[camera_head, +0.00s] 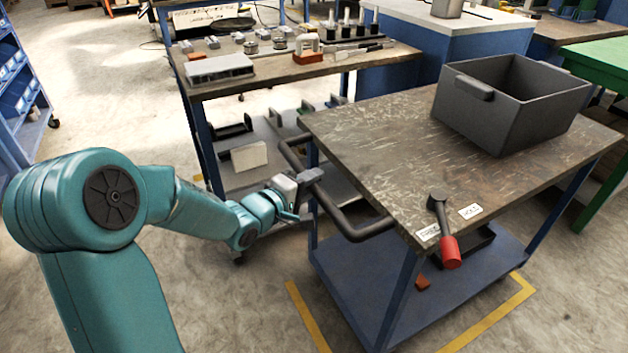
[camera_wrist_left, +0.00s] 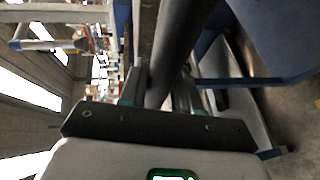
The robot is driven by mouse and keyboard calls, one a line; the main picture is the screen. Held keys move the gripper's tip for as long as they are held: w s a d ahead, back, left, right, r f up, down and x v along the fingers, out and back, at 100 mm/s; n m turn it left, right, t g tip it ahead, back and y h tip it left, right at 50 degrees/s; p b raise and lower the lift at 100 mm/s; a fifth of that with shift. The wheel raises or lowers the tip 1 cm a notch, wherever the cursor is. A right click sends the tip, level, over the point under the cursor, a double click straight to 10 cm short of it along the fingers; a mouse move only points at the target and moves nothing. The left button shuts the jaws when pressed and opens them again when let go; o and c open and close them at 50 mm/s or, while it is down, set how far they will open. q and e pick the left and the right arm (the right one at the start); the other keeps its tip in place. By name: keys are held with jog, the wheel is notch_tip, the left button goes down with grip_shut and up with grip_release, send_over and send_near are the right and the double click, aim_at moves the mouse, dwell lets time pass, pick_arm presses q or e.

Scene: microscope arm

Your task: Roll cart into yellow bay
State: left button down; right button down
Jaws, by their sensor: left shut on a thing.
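The cart (camera_head: 380,150) has a worn brown top, blue legs and a blue lower shelf, and stands in the middle right of the head view. A dark bar handle (camera_head: 352,229) sticks out from its left side. My left gripper (camera_head: 302,186) is shut on this handle; the handle bar also shows between the fingers in the left wrist view (camera_wrist_left: 172,60). Yellow floor lines (camera_head: 487,322) mark the bay, with corners showing around the cart's lower front. A red-gripped lever (camera_head: 447,240) sits at the top's front edge beside white labels. My right gripper is not in view.
A grey open bin (camera_head: 510,100) stands on the cart top. A workbench (camera_head: 290,65) with small parts stands close behind the cart on the left. A green table (camera_head: 600,60) is at the right. Bare concrete floor lies at the front left.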

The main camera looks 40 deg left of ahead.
pick_arm(q)
jog(key=shift+s+a, duration=0.1)
jog(key=shift+s, duration=0.2)
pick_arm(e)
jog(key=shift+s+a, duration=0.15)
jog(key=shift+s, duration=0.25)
pick_arm(q)
jog(key=c, duration=0.9)
grip_release()
jog(key=shift+w, duration=0.1)
